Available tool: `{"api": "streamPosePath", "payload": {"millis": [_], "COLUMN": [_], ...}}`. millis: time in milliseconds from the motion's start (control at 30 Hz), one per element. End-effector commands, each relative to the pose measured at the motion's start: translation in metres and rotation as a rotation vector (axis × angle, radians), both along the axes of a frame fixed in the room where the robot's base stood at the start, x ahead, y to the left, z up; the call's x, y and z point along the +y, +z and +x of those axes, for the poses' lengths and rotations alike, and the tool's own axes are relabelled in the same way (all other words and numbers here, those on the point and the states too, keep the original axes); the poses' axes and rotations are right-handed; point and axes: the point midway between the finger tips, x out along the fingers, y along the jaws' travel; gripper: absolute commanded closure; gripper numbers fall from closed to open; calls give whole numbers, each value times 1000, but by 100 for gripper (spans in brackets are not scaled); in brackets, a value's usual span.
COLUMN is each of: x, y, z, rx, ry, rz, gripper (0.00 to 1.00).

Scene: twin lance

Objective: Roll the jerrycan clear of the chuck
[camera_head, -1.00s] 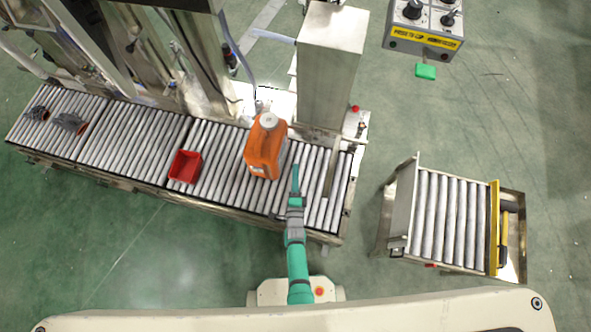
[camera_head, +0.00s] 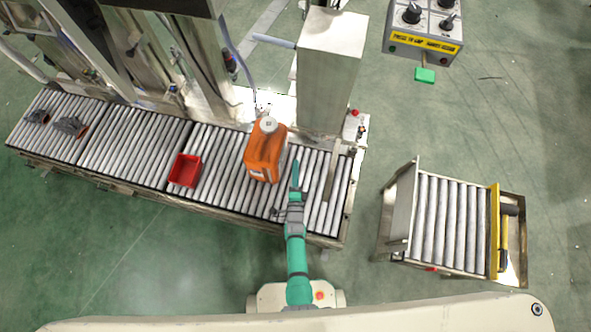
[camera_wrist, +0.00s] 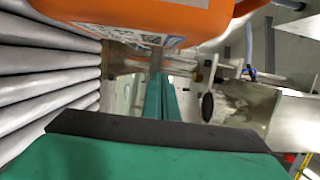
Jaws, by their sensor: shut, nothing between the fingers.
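The orange jerrycan (camera_head: 264,158) with a grey cap stands on the roller conveyor (camera_head: 222,150), below the upright metal machine column. My gripper (camera_head: 295,170) is shut and empty just to the right of the jerrycan, low over the rollers, pointing away from my body. In the wrist view the shut green fingers (camera_wrist: 161,98) reach forward under the jerrycan's lower edge as pictured; the jerrycan's orange side and white label (camera_wrist: 150,22) fill the top. I cannot tell whether the fingers touch it. I cannot clearly make out the chuck in either view.
A red open bin (camera_head: 185,171) sits on the rollers left of the jerrycan. The metal column (camera_head: 330,75) stands behind on the right. A separate roller stand (camera_head: 447,222) with a yellow bar is at right, across a floor gap. Dark parts (camera_head: 70,126) lie far left.

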Motion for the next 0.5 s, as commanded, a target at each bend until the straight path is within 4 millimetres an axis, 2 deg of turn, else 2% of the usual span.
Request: {"api": "streamPosePath", "payload": {"millis": [500], "x": [-1], "y": [0], "z": [17], "rx": [0], "ry": [0], "rz": [-1], "gripper": [100]}}
